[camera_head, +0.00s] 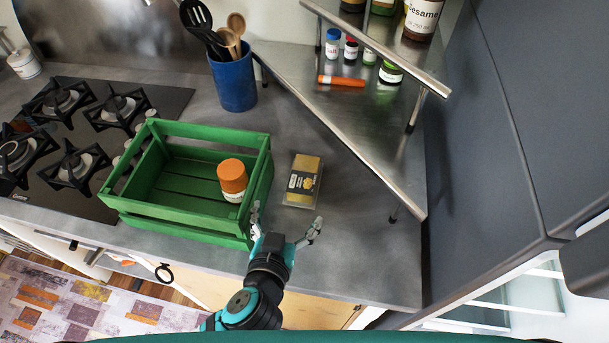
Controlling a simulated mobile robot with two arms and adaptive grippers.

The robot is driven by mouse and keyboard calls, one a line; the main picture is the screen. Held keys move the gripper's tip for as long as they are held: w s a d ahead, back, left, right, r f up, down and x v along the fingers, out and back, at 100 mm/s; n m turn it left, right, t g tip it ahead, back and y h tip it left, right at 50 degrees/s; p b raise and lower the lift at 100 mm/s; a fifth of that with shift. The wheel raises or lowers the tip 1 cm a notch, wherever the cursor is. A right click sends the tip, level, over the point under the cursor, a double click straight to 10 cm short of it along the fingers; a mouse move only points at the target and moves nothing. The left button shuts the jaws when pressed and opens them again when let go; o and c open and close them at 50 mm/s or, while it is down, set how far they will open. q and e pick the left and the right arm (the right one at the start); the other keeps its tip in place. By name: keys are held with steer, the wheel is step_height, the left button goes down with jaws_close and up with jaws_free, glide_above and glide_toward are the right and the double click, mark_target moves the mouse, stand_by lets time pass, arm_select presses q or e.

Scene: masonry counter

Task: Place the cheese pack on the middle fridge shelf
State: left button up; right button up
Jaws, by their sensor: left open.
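The cheese pack (303,181), a flat pack with a yellow and dark label, lies on the grey counter just right of the green crate. My left gripper (285,219) is open and empty, its fingers spread at the near side of the pack. The left finger is close to the crate's near right corner. I cannot tell whether either finger touches anything. At the lower right, pale glassy shelves (520,300) show in an opening below the grey cabinet front; they look like fridge shelves. Which one is the middle shelf is unclear. My right gripper is not in view.
The green crate (190,222) holds an orange-capped jar (232,180). A metal corner shelf (355,125) with spice bottles stands behind the pack. A blue utensil holder (233,82) and a gas hob (90,120) are to the left. The counter right of the pack is clear.

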arm_select(q)
steer(key=b, duration=0.2)
glide_toward(304, 174)
steer(key=shift+w+f, duration=0.35)
steer(key=shift+w, duration=0.2)
steer(key=shift+w+f, duration=0.35)
steer(key=shift+w, duration=0.2)
steer(key=shift+w+d+f, duration=0.1)
steer(key=shift+w, duration=0.25)
steer(key=b+x, duration=0.2)
steer(key=x, duration=0.2)
steer(key=shift+w+d, duration=0.1)
steer(key=shift+d, duration=0.1)
steer(key=shift+w+d+b, duration=0.1)
steer(key=shift+w+b, duration=0.2)
steer(key=shift+w, duration=0.2)
steer(key=shift+s, duration=0.1)
steer(key=shift+c, duration=0.8)
steer(key=c, duration=1.4)
steer(key=shift+c, duration=1.4)
